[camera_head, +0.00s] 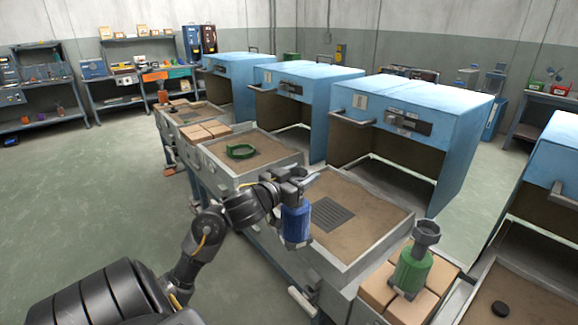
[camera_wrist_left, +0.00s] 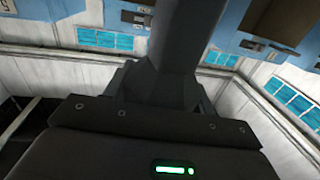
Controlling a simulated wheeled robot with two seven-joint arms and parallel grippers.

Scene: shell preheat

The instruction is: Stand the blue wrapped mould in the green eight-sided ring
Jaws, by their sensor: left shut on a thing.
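The blue wrapped mould (camera_head: 295,226) hangs upright from my left gripper (camera_head: 293,186), which is shut on its top part. The mould is in front of a sand tray with a dark grate, near that tray's left edge. The green eight-sided ring (camera_head: 240,151) lies on the sand of the tray farther back and to the left. It looks empty, and the mould is apart from it. In the left wrist view a dark grey part (camera_wrist_left: 185,60) fills the middle, and I cannot tell the blue mould there. My right gripper is not in view.
A green wrapped mould (camera_head: 412,268) with a grey cup on top stands on tan bricks (camera_head: 408,298) at front right. More bricks (camera_head: 206,131) lie left of the ring. The dark grate (camera_head: 332,214) lies in the near tray. Blue open-fronted ovens (camera_head: 412,105) stand behind the trays.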

